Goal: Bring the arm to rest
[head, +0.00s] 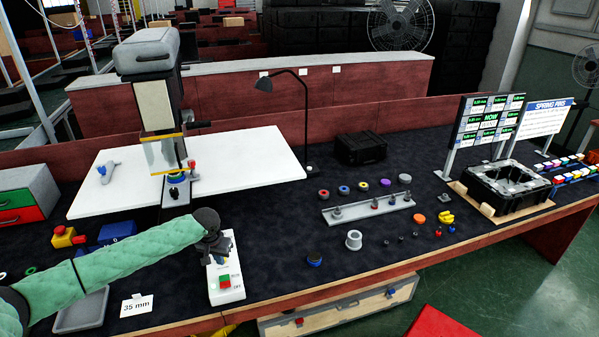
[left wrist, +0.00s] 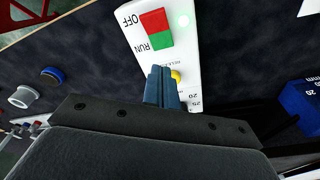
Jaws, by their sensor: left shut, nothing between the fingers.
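My left arm (head: 120,262) comes in from the left in a green sleeve. My left gripper (head: 216,258) is over the back part of a white control box (head: 228,293). In the left wrist view, its blue fingers (left wrist: 161,75) are shut together with nothing between them. They lie over the box face beside a yellow button (left wrist: 176,76). I cannot tell whether they touch the box. My right gripper is not in view.
A press-like machine (head: 157,100) with white side tables stands behind the arm. A grey tray (head: 80,312) and a "35 mm" card (head: 137,305) lie near the front edge. A grey rail (head: 350,212) with small parts is to the right. Dark mat between box and rail is mostly clear.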

